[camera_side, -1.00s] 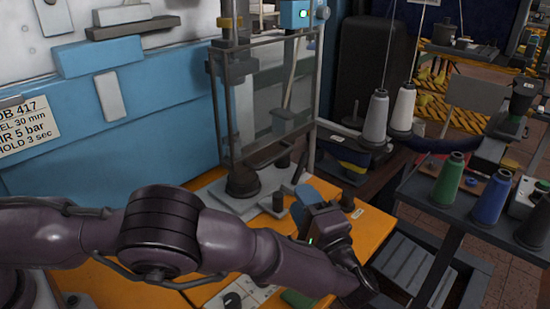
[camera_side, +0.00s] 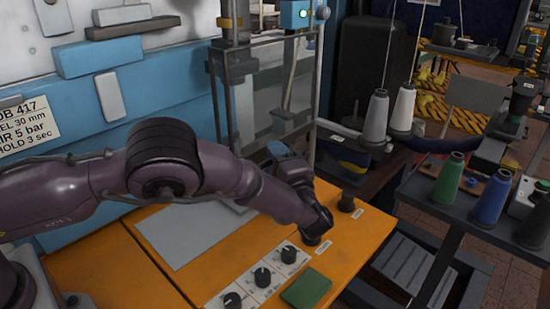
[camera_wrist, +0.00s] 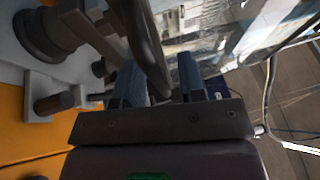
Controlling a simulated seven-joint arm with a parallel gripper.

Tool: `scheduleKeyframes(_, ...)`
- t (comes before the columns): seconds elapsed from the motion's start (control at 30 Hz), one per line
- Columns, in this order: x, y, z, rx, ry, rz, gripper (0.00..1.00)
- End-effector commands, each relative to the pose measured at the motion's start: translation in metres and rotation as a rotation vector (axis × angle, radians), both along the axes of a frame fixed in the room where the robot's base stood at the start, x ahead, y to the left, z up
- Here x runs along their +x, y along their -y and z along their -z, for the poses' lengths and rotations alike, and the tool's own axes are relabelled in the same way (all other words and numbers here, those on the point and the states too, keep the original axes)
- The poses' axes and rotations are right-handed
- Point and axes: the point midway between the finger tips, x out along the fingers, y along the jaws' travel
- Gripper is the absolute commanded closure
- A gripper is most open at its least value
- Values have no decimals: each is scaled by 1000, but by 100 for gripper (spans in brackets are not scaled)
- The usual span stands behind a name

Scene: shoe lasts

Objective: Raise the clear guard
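The clear guard (camera_side: 270,95) is a see-through panel in a dark metal frame, standing upright at the front of the press. Its lower part is hidden behind my arm in the side view. My gripper (camera_side: 281,150), with blue fingers, is at the guard's lower edge. In the wrist view my gripper (camera_wrist: 160,88) has its two fingers apart. A dark bar (camera_wrist: 148,45), apparently the guard's lower rail or handle, runs between them, nearer the left finger. The fingers do not look closed on it. The clear panel (camera_wrist: 215,45) shows to the right of the bar.
An orange table (camera_side: 345,235) carries a panel of black knobs (camera_side: 262,276), a green pad (camera_side: 306,289) and a dark knob (camera_side: 347,201). A rack with thread cones (camera_side: 448,177) stands at the right. In the wrist view, a round press part (camera_wrist: 42,38) is at the left.

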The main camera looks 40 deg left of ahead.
Motion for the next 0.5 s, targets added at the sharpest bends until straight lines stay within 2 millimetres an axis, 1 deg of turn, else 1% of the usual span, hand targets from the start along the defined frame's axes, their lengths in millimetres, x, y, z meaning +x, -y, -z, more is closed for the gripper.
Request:
scheduleKeyframes(0.13, 0, 0, 0, 0, 0, 0, 63)
scheduleKeyframes(0.17, 0, 0, 0, 0, 0, 0, 70)
scheduleKeyframes(0.2, 0, 0, 0, 0, 0, 0, 79)
scheduleKeyframes(0.3, 0, 0, 0, 0, 0, 0, 100)
scheduleKeyframes(0.5, 0, 1, 0, 0, 0, 0, 100)
